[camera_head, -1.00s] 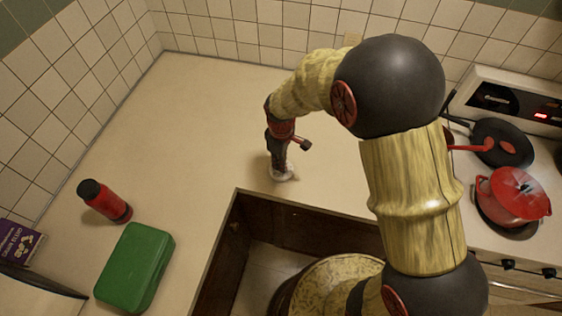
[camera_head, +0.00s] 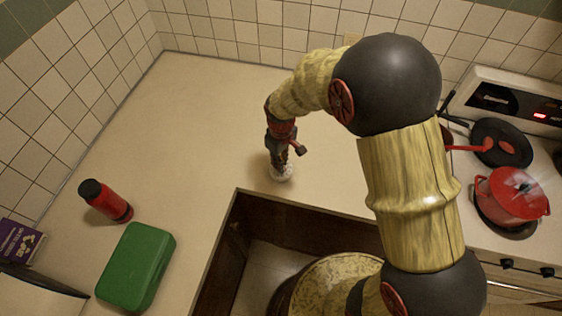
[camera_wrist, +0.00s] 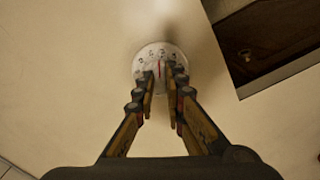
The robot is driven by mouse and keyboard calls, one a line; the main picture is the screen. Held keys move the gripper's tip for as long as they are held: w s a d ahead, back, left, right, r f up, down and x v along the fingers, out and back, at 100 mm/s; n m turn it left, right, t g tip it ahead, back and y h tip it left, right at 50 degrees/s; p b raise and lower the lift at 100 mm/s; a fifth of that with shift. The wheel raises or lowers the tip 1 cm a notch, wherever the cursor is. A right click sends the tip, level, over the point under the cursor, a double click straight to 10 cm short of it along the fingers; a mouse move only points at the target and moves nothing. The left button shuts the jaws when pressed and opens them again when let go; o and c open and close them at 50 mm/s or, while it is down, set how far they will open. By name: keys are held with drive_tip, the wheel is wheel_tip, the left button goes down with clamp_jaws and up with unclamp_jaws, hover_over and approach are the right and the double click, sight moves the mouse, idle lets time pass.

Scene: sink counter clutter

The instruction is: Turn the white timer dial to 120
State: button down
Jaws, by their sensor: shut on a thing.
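The white timer (camera_head: 284,177) sits on the counter just behind the front cutout, mostly under my gripper (camera_head: 280,164) in the head view. In the wrist view the round white timer (camera_wrist: 153,52) shows its face, with small dark marks around it and a red line near the middle. The marks are too small to read. My gripper (camera_wrist: 160,84) points down at the timer, one finger on each side of its centre, and is shut on the dial. The fingertips cover the lower part of the face.
A red bottle (camera_head: 106,202) with a black cap and a green box (camera_head: 136,267) stand at the left. A dark recess (camera_head: 300,226) opens in front of the timer. A red pot (camera_head: 513,196) and a black pan (camera_head: 500,142) are on the stove at the right. The counter behind is clear.

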idle(0.5)
drive_tip(key=c, duration=1.8)
unclamp_jaws()
drive_tip(key=shift+c, duration=0.2)
wheel_tip(320, 180, up, 12)
